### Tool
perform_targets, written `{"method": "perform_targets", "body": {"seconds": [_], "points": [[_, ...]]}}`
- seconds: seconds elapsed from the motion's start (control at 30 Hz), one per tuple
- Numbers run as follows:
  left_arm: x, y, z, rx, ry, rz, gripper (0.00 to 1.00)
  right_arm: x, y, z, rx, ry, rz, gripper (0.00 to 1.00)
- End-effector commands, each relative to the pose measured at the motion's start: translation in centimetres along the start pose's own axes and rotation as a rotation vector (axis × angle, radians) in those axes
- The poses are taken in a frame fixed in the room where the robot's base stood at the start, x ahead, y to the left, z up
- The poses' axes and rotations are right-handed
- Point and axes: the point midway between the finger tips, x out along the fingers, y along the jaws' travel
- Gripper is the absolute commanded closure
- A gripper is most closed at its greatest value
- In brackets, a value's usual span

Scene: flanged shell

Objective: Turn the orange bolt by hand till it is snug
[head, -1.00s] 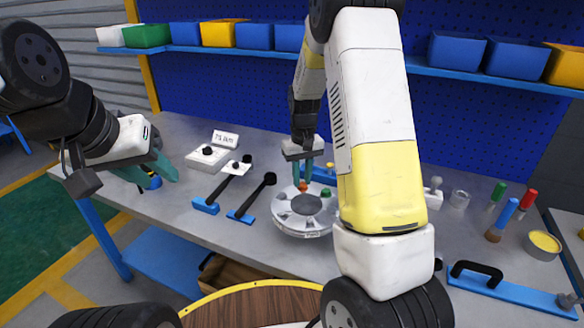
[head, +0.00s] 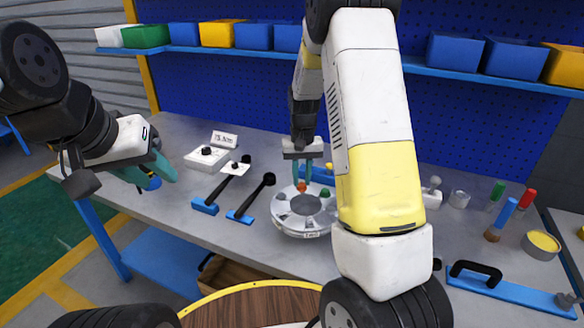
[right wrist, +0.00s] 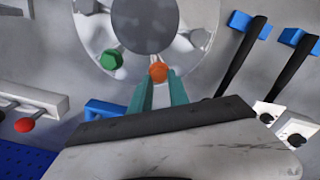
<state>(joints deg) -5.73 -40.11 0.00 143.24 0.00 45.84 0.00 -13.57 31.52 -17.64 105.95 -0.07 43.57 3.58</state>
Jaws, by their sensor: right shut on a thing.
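The orange bolt (head: 302,187) stands on the rim of the round silver flanged shell (head: 290,226) on the bench. In the right wrist view the orange bolt (right wrist: 158,71) sits between the tips of my right gripper (right wrist: 160,82), whose teal fingers are shut on it. In the head view my right gripper (head: 308,175) reaches down to the far side of the shell. A green bolt (right wrist: 110,58) sits on the same flange, beside the orange one. My left gripper (head: 152,172) hangs over the left part of the bench, away from the shell; its finger gap is not clear.
Two black-handled tools with blue ends (head: 240,214) lie left of the shell. A white box with a black knob (head: 207,157) stands behind them. Screwdrivers (head: 505,212), a yellow-topped tin (head: 541,244) and a blue bar with a black handle (head: 510,291) are at right.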

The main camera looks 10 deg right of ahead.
Motion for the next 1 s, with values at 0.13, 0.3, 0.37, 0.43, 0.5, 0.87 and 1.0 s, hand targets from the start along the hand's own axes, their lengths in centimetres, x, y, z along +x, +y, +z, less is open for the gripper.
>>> {"method": "perform_targets", "body": {"seconds": [0.13,0.3,0.37,0.43,0.5,0.87,1.0], "points": [[0.0,0.0,0.0,0.0,0.0,0.0,0.64,-0.2,0.0,-0.2,0.0,0.007,-0.001,0.56],[0.0,0.0,0.0,0.0,0.0,0.0,0.64,-0.1,0.0,-0.1,-0.001,0.004,0.0,0.56],[0.0,0.0,0.0,0.0,0.0,0.0,0.64,-0.1,0.0,-0.1,-0.001,0.004,0.0,0.56],[0.0,0.0,0.0,0.0,0.0,0.0,0.64,-0.2,0.0,-0.1,-0.001,0.003,0.0,0.56],[0.0,0.0,0.0,0.0,0.0,0.0,0.64,-0.5,0.0,-0.1,-0.001,0.004,-0.001,0.56],[0.0,0.0,0.0,0.0,0.0,0.0,0.64,-6.2,0.0,-0.2,-0.002,0.008,-0.001,0.56],[0.0,0.0,0.0,0.0,0.0,0.0,0.64,-7.5,0.0,-0.1,-0.001,0.006,-0.001,0.56]]}}
